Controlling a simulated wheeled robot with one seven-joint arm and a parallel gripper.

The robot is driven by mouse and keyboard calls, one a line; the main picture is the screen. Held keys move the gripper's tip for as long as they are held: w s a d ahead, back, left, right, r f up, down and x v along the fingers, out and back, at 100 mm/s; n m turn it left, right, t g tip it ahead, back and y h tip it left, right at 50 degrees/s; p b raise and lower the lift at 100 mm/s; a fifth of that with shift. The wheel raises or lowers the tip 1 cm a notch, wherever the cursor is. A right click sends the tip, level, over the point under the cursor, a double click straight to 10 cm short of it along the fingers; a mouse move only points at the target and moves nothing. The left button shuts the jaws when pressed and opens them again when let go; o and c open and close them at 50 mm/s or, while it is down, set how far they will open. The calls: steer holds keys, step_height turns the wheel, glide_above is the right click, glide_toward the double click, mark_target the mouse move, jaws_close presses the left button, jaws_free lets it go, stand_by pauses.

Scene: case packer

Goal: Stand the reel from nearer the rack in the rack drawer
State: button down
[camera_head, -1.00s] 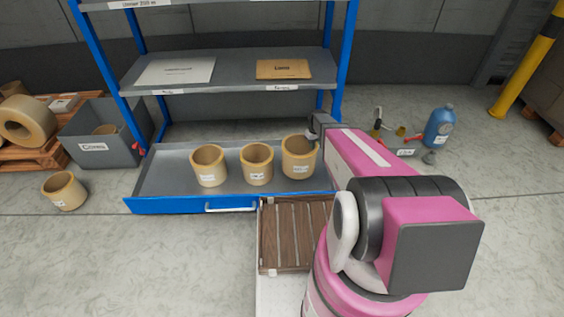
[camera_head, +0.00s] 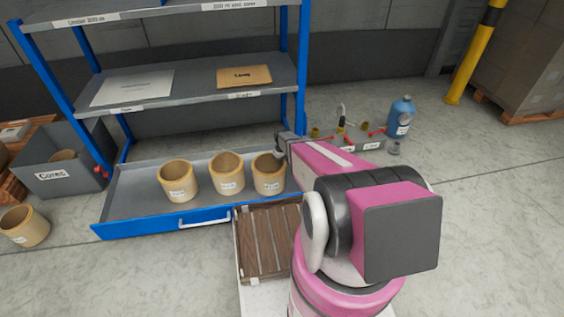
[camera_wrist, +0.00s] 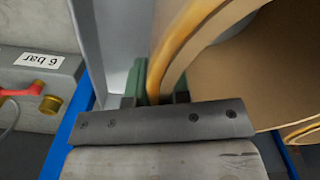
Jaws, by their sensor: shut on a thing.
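My gripper (camera_head: 281,153) is shut on the wall of the rightmost tan reel (camera_head: 268,178), at its right rim. In the wrist view, the green fingers (camera_wrist: 157,88) sit on either side of the wall of this reel (camera_wrist: 225,75). The reel is upright in the right end of the open rack drawer (camera_head: 160,222), level with two other upright reels, the middle one (camera_head: 227,176) and the left one (camera_head: 178,184). It appears to be at the drawer floor, but its underside contact is hidden. The blue rack (camera_head: 290,95) stands behind.
A slatted wooden tray (camera_head: 262,243) lies in front of the drawer. A Cores bin (camera_head: 55,172) and a loose reel (camera_head: 25,227) are at left. A blue bottle (camera_head: 401,118) and small fittings (camera_head: 345,140) are at right. Shelves overhang the drawer's back.

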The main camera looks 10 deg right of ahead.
steer(key=shift+f, duration=0.1)
steer(key=c, duration=1.1)
jaws_free()
step_height(320, 180, up, 12)
steer(key=shift+s+r, duration=0.1)
steer(key=shift+r, duration=0.05)
steer(key=s+r+m, duration=0.1)
steer(key=s+r, duration=0.6)
steer(key=s, duration=0.1)
steer(key=s+a+r+m, duration=0.1)
steer(key=s+r+m, duration=0.1)
steer(key=s+r, duration=0.5)
steer(key=s+a+r+m, duration=0.1)
steer(key=s+r, duration=0.6)
steer(key=s, duration=0.2)
steer(key=shift+s+a+r, duration=0.15)
steer(key=shift+s+a, duration=0.1)
